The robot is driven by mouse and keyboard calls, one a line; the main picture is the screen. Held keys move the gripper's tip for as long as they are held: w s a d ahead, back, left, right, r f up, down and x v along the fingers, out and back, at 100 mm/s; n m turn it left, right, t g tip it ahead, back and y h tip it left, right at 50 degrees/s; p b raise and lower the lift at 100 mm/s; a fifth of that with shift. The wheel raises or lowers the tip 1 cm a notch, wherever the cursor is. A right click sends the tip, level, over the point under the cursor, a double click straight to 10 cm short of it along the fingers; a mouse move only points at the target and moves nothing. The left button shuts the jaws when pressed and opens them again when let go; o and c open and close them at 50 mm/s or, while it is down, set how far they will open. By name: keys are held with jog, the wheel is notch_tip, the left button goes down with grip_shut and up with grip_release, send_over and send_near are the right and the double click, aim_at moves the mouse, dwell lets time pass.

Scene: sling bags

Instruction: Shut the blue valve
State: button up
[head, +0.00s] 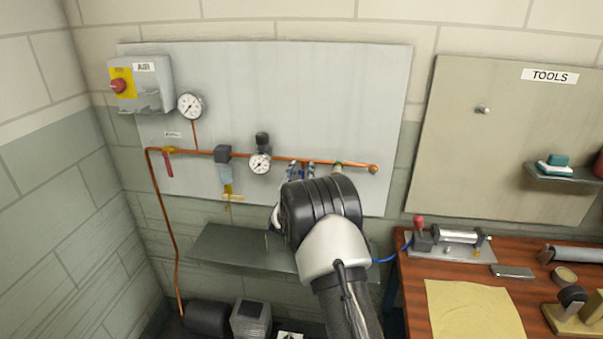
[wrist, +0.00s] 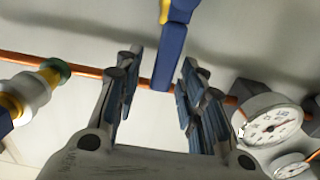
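In the wrist view a blue piece (wrist: 169,62) crosses the copper pipe (wrist: 148,82) and runs to the top edge, where it meets a yellow part and a second blue part (wrist: 181,9). These look like the blue valve, cut off by the frame; which part is its lever I cannot tell. My gripper (wrist: 162,64) is open, with one finger on each side of the blue piece in the picture and gaps at both sides. No contact shows. In the head view my gripper (head: 300,172) is at the pipe and its wrist hides most of the valve.
A pressure gauge (wrist: 270,124) is close to the right finger in the wrist view. In the head view a red-handled valve (head: 168,164) is at the pipe's left, above a grey shelf (head: 235,247). A wooden bench (head: 410,300) stands at right.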

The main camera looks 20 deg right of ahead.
jog(key=shift+c, duration=0.4)
grip_shut()
